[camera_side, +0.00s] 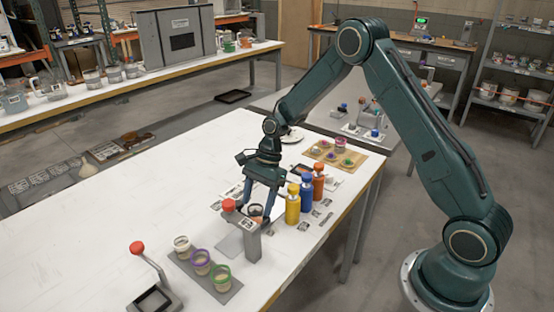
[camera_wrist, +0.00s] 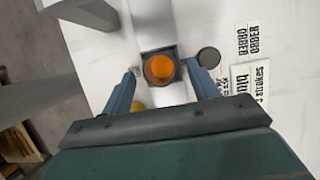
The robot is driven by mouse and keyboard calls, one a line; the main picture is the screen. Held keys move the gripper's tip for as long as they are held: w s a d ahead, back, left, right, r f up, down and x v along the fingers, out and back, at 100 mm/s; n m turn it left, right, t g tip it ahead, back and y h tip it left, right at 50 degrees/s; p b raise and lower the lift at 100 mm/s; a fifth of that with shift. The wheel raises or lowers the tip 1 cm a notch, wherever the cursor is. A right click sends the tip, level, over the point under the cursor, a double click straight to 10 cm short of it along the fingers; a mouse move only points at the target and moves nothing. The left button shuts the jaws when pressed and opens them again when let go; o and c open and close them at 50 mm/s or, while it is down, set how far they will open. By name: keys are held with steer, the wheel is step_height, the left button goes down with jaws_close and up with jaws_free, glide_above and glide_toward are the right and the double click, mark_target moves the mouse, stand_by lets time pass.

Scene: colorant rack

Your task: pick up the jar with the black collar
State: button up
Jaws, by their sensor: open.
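The jar with the black collar (camera_side: 256,210) is in the side view, partly hidden behind a grey post with a red knob. My gripper (camera_side: 260,205) is open and points down at the jar, with its fingers close around it; I cannot tell whether they touch it. In the wrist view the open fingers of my gripper (camera_wrist: 165,82) stand on either side of a round orange thing (camera_wrist: 160,68) within a dark square outline. I cannot tell whether that is the jar's content or a cap.
A grey post (camera_side: 249,243) with a red knob (camera_side: 228,205) stands in front of my gripper. Yellow (camera_side: 292,205), blue (camera_side: 307,193) and orange (camera_side: 318,182) bottles stand close to its right. A grey tray (camera_side: 233,291) holds white-, purple- and green-collared jars.

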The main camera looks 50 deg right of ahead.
mark_target(255, 209)
steer(key=shift+x, duration=1.55)
steer(key=shift+c, duration=0.2)
steer(key=c, duration=1.1)
steer(key=shift+r, duration=0.15)
step_height(255, 209, up, 20)
steer(key=shift+f, duration=0.1)
